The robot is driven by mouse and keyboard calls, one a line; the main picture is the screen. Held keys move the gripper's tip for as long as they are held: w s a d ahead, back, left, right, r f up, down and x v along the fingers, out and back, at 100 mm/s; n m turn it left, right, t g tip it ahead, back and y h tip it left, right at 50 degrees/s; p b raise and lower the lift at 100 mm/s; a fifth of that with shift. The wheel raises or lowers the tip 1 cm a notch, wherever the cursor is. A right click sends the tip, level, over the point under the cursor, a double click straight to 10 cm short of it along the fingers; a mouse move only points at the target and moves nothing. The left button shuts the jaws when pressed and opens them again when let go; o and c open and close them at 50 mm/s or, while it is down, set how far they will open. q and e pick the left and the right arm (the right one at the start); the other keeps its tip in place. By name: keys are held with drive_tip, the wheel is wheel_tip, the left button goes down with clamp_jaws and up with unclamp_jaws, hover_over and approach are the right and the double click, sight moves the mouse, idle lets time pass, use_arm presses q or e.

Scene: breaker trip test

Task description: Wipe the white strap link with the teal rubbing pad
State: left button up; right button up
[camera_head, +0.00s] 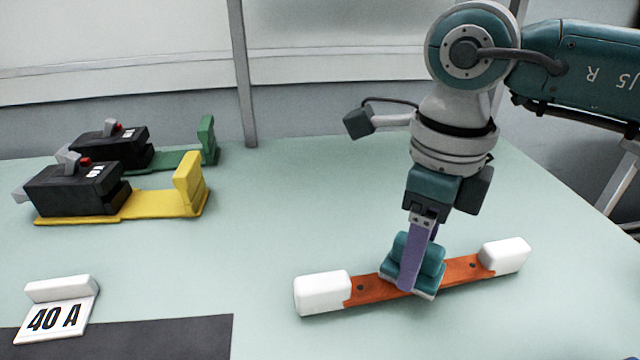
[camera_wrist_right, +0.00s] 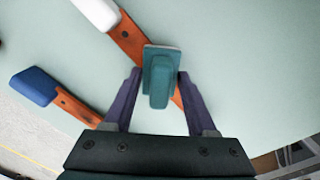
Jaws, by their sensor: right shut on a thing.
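The white strap link (camera_head: 322,292) is an orange-red bar with white blocks at both ends, lying flat on the bench at the right. In the right wrist view its bar (camera_wrist_right: 128,36) runs diagonally under the pad. The teal rubbing pad (camera_head: 430,262) is over the middle of the bar and looks to be in contact with it; it also shows in the right wrist view (camera_wrist_right: 160,60). My right gripper (camera_head: 413,284) points down, its purple fingers shut on the pad's grip. The pad hides the middle of the bar. My left gripper is not in view.
Two black breakers stand at the back left, on a yellow base (camera_head: 160,205) and a green base (camera_head: 175,160). A white "40 A" sign (camera_head: 58,308) stands by a dark mat (camera_head: 160,338). A blue-ended link (camera_wrist_right: 35,85) shows in the right wrist view. The bench's middle is clear.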

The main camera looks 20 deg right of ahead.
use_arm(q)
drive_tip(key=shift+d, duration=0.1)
use_arm(e)
drive_tip(key=shift+s+d+f, duration=0.25)
drive_tip(key=shift+f, duration=0.05)
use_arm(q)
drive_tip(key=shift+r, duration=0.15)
use_arm(e)
drive_tip(key=shift+r, duration=0.25)
wheel_tip(320, 180, up, 6)
drive_tip(key=p, duration=0.5)
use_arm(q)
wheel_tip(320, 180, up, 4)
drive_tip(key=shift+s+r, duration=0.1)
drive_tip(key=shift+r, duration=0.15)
use_arm(e)
drive_tip(key=shift+f, duration=0.1)
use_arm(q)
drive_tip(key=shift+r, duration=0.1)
use_arm(e)
wheel_tip(320, 180, up, 3)
drive_tip(key=p, duration=0.2)
drive_tip(key=shift+p, duration=0.3)
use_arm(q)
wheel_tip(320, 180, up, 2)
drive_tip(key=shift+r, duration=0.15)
